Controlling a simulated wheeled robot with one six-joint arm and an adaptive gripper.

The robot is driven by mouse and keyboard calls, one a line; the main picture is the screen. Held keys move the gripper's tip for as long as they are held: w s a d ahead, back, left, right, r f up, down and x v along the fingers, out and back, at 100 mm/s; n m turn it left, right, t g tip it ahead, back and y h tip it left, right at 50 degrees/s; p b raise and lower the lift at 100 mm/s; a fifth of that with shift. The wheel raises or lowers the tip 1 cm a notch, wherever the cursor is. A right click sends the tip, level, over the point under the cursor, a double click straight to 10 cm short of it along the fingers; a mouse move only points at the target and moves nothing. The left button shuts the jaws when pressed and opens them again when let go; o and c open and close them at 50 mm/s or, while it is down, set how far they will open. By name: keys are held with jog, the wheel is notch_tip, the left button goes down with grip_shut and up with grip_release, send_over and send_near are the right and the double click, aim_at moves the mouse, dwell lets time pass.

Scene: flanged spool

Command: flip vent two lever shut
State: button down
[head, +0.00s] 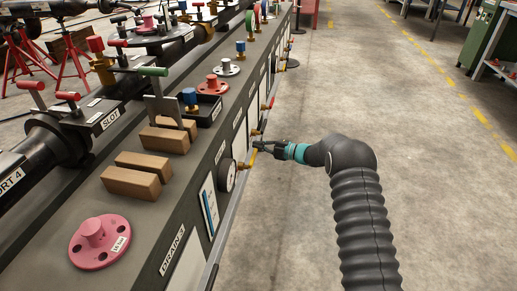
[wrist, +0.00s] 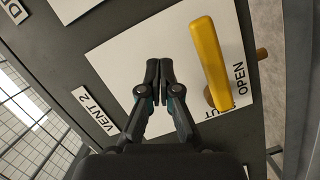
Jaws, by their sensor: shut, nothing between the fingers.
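The yellow vent two lever (wrist: 212,60) stands out from a white plate (wrist: 120,50) in the wrist view. The plate's label (wrist: 93,112) reads VENT 2. The word OPEN (wrist: 240,78) is beside the lever. A second word is partly hidden behind the lever's lower end; only its last letters show. My gripper (wrist: 159,65) is shut and empty, in front of the plate to the left of the lever, with a gap between them. In the head view my gripper (head: 256,143) is at the bench's front face, close to a yellow lever (head: 252,157). Contact there cannot be told.
A gauge (head: 228,177) and other handles line the bench front. Blocks (head: 131,182), a pink flanged spool (head: 98,242) and valves stand on the bench (head: 165,210). The floor (head: 420,170) to the right is clear.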

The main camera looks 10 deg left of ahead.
jog(key=d+r, duration=0.3)
jog(key=d, duration=0.6)
jog(key=shift+w+d+r+b, duration=0.25)
jog(key=shift+d+r+b, duration=0.05)
jog(key=shift+d+r, duration=0.05)
jog(key=s+d+f+n+g+h, duration=0.25)
jog(key=s+f+n, duration=0.55)
jog(key=n, duration=0.5)
jog(key=s+d+n+g+h, duration=0.2)
jog(key=s+d+n+h, duration=0.15)
jog(key=s+n, duration=0.35)
jog(key=s+d+r+n+t+h, duration=0.2)
jog(key=s+d+r+n+h, duration=0.1)
jog(key=s+d+r+n, duration=0.4)
jog(key=s+d+r+n+t+h, duration=0.2)
jog(key=s+d+r+n+h, duration=0.2)
jog(key=s+d+r+n, duration=0.3)
jog(key=s+d+r+n+t+h, duration=0.3)
jog(key=s+d+r+n, duration=0.4)
jog(key=s+r, duration=0.6)
jog(key=shift+s+d+r+n+h, duration=0.25)
jog(key=shift+s+n, duration=0.55)
jog(key=shift+s, duration=2.55)
